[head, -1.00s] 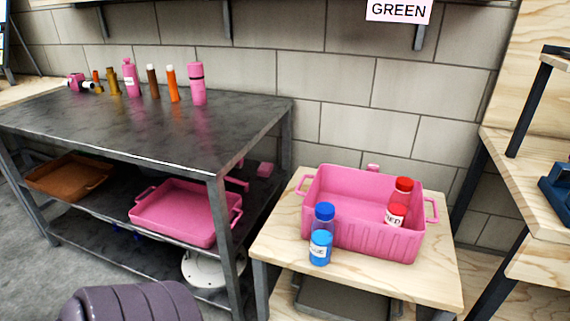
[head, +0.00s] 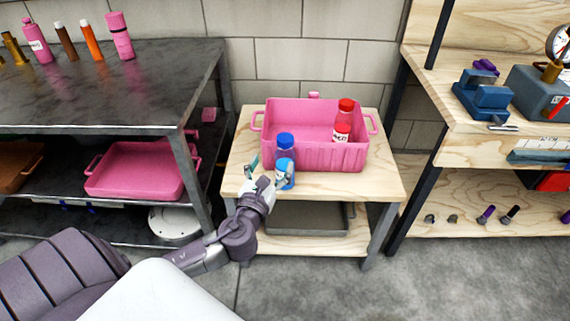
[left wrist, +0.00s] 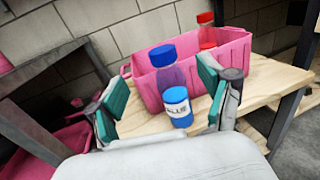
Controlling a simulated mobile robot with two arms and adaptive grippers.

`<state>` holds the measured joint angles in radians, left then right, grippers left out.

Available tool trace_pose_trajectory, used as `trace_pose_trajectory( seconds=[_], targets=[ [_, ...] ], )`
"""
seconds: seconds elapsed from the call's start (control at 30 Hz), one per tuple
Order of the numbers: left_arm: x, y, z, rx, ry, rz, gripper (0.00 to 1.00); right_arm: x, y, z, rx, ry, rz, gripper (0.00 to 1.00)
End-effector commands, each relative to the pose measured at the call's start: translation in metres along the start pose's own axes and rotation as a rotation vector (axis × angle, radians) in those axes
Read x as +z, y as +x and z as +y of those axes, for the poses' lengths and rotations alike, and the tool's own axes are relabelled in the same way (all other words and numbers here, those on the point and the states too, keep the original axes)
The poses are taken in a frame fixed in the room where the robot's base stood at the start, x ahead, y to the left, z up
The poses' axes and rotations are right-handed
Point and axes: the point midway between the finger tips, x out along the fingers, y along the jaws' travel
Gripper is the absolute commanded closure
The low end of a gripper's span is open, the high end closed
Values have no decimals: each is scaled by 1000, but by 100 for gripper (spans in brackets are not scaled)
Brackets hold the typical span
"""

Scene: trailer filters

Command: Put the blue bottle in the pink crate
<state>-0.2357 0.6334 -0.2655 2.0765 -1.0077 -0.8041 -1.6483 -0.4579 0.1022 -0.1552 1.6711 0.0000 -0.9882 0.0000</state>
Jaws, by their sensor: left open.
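The blue bottle (head: 285,172) stands upright on the small wooden table, just in front of the pink crate (head: 317,158). It has a dark blue cap, a clear upper body and a light blue lower part with a white label. My left gripper (head: 268,172) is open at the table's front, near the bottle's lower part; one finger overlaps the bottle in the head view. In the left wrist view the bottle (left wrist: 177,107) shows between the spread green fingers (left wrist: 162,97), nearer the right one. Whether they touch is unclear. My right gripper is out of view.
A red-capped bottle (head: 342,131) stands inside the crate at its right; the crate's left is free. A dark metal table (head: 110,85) with bottles on top stands left, a pink tray (head: 137,170) below. A wooden workbench (head: 460,117) stands right.

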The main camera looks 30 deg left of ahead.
Motion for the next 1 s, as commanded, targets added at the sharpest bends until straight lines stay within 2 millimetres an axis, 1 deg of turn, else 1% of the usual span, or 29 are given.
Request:
trace_pose_trajectory(
  seconds=[0.03, 0.1, 0.2, 0.3, 0.53, 0.7, 0.8, 0.9, 1.0],
  targets=[
    [1, 12, 0, 2, -2, -5, 20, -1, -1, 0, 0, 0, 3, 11],
    [0, 27, 0, 4, -3, -4, 20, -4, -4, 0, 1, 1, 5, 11],
    [0, 45, 1, 4, -5, -3, 20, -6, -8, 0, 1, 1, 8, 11],
    [-1, 58, 1, 5, -6, -1, 20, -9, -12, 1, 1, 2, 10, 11],
    [-3, 75, 0, 5, -9, 1, 20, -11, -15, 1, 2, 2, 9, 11],
    [-7, 101, -2, 5, -10, 1, 20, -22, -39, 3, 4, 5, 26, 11],
    [-6, 113, -1, 4, -10, 1, 20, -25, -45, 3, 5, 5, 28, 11],
    [-6, 118, -1, 3, -10, 2, 20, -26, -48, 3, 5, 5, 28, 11],
    [-6, 119, -1, 3, -10, 3, 20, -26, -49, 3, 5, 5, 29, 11]
  ],
)
